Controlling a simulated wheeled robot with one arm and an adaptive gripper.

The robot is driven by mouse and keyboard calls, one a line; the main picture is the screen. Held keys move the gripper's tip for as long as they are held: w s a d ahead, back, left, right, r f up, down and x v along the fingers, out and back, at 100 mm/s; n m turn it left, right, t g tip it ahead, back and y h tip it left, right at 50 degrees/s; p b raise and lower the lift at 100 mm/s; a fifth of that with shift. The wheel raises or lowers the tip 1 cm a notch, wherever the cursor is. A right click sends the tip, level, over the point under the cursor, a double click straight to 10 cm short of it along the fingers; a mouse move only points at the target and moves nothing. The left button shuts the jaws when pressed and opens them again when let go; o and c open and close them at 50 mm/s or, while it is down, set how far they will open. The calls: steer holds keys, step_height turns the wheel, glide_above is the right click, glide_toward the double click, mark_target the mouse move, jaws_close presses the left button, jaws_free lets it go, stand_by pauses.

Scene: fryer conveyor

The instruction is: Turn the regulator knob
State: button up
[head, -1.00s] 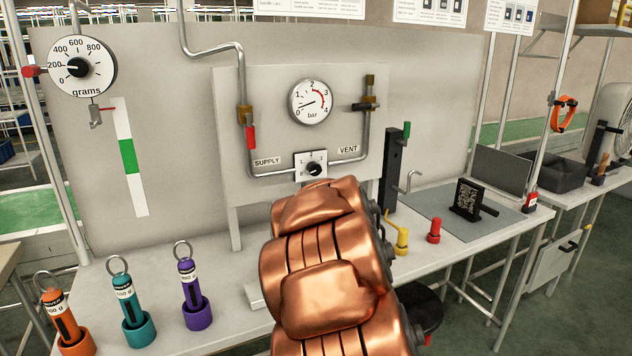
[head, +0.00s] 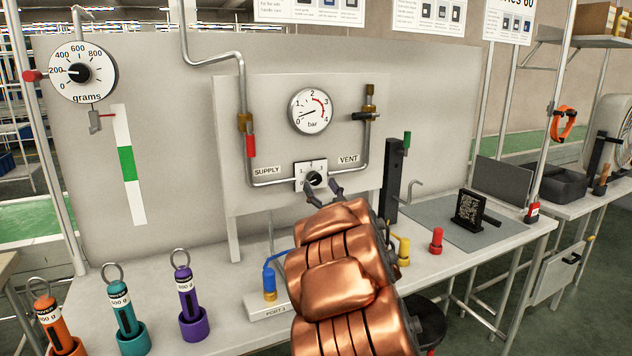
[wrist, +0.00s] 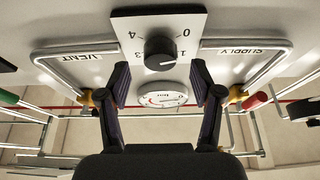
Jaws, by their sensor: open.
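The regulator knob (head: 316,179) is a round black knob on a white plate with numbers, low on the grey panel between the SUPPLY and VENT labels. In the wrist view the knob (wrist: 160,52) shows upside down, at the top centre, with its white line toward the 1. My gripper (head: 324,192) is just below and in front of the knob in the head view. In the wrist view my gripper (wrist: 161,80) is open, one dark finger on each side, with nothing between them. The knob appears beyond the fingertips; contact cannot be seen.
The pressure gauge (head: 312,110) sits above the knob, its needle near the low end. Pipes run on both sides, with a red-handled valve (head: 251,146) at left. Blue (head: 269,282) and yellow (head: 403,250) valves stand on the bench near my arm. Weights stand at front left.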

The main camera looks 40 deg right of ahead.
mark_target(316, 180)
steer(key=shift+x, duration=1.6)
steer(key=c, duration=1.1)
